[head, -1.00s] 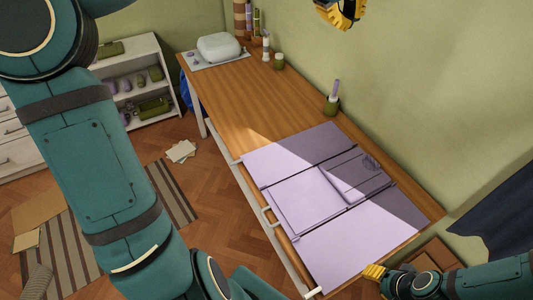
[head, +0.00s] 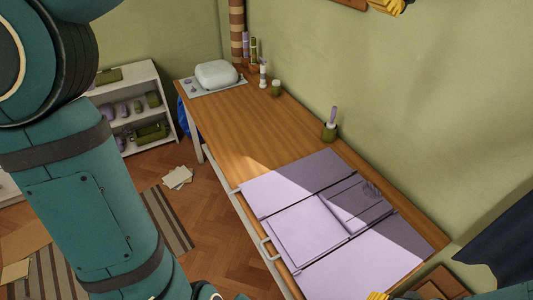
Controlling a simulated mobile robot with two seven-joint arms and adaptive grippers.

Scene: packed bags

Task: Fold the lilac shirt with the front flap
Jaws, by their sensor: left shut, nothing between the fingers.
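A lilac folding board (head: 285,183) with dark seams between its panels lies flat on the wooden table. The lilac shirt (head: 303,232) lies on its middle part as a flat, layered rectangle. Its far right part is in shadow and bears a small darker purple mark.
A green pot (head: 329,131) stands by the wall behind the board. A white rounded container (head: 217,74) and small bottles stand at the table's far end. The wooden table (head: 230,115) is bare between. A low shelf (head: 135,110) stands at the left.

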